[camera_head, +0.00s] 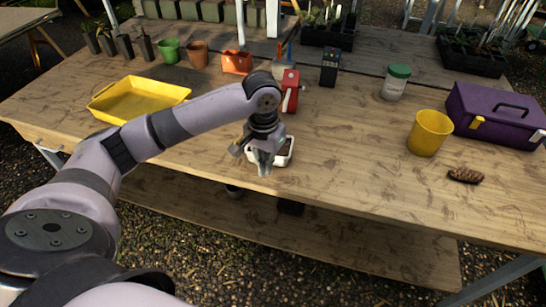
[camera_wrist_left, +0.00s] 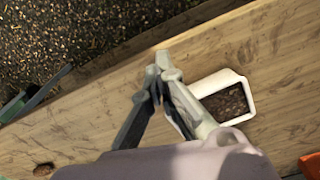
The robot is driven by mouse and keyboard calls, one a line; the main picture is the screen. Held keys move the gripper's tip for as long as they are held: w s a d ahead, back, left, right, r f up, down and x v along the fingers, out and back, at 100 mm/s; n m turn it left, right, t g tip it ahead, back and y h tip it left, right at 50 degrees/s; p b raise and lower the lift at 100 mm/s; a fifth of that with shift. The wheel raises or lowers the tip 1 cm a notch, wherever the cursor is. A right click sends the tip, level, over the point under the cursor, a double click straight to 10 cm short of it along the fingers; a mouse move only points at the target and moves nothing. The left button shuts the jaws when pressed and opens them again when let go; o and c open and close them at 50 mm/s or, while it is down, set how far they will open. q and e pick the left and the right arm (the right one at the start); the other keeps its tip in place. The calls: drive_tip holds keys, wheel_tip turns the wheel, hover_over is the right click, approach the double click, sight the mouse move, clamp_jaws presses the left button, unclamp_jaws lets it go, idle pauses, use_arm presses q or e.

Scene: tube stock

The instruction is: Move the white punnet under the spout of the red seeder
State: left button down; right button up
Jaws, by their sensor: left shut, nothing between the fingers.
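The white punnet (camera_head: 291,150) stands near the front edge of the table with dark soil in it. It also shows in the left wrist view (camera_wrist_left: 248,98), just right of the fingers. My left gripper (camera_head: 265,170) is shut and empty at the punnet's front left side, covering part of it in the head view. In the wrist view its fingertips (camera_wrist_left: 162,68) lie beside the punnet; I cannot tell whether they touch it. The red seeder (camera_head: 291,92) stands behind the punnet, partly hidden by my left wrist. Its spout is not clear. My right gripper is not in view.
A yellow tray (camera_head: 140,98) lies at the left. Pots line the back. The table right of the punnet is clear.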

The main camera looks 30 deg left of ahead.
sight(258, 183)
use_arm(q)
drive_tip(key=a+r+n, duration=0.2)
drive_tip(key=a+r, duration=0.1)
drive_tip(key=a, duration=0.1)
drive_tip(key=f, duration=0.6)
drive_tip(key=w+f, duration=0.1)
drive_tip(key=f, duration=0.3)
drive_tip(key=shift+d, duration=0.2)
drive_tip(key=shift+w+a+r+p, duration=0.1)
drive_tip(key=shift+w+r+p, duration=0.05)
drive_tip(key=shift+w, duration=0.5)
drive_tip(key=shift+w+a+r+p, duration=0.1)
drive_tip(key=shift+w+p, duration=0.05)
drive_tip(key=shift+w, duration=0.45)
drive_tip(key=shift+w+a, duration=0.15)
drive_tip(key=shift+w, duration=0.5)
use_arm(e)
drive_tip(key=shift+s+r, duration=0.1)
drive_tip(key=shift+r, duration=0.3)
